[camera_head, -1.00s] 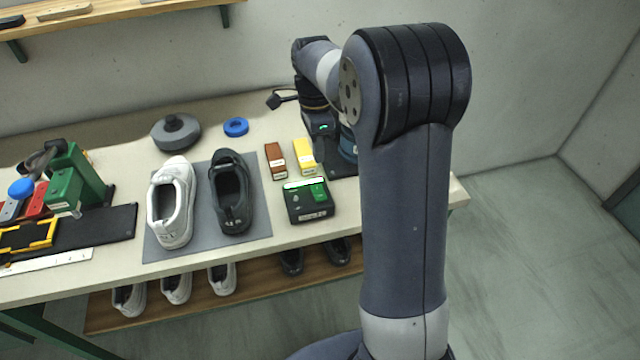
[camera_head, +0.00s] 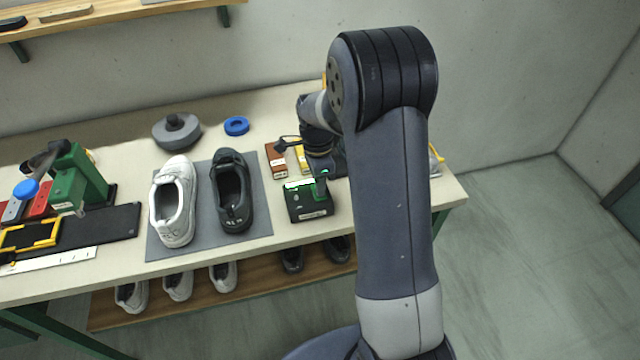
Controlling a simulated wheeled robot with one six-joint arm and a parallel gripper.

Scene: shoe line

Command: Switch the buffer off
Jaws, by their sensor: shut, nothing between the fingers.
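A dark switch box (camera_head: 308,207) with a pale label on its front stands near the table's front edge, right of the shoes. A bright strip edged in green shows on its top left. The green button on its top right is mostly hidden behind my gripper. My gripper (camera_head: 321,190) points down over that right part of the box, with its fingers shut and empty. I cannot tell whether the fingertips touch the button. A grey round wheel-like thing (camera_head: 176,132) with a dark knob stands at the table's back; I cannot tell whether it is the buffer.
A white shoe (camera_head: 173,205) and a black shoe (camera_head: 232,195) stand on a grey mat (camera_head: 200,243). A brown block (camera_head: 276,160) and a yellow block (camera_head: 302,155) lie behind the box, near my wrist. A green fixture (camera_head: 80,178) stands left.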

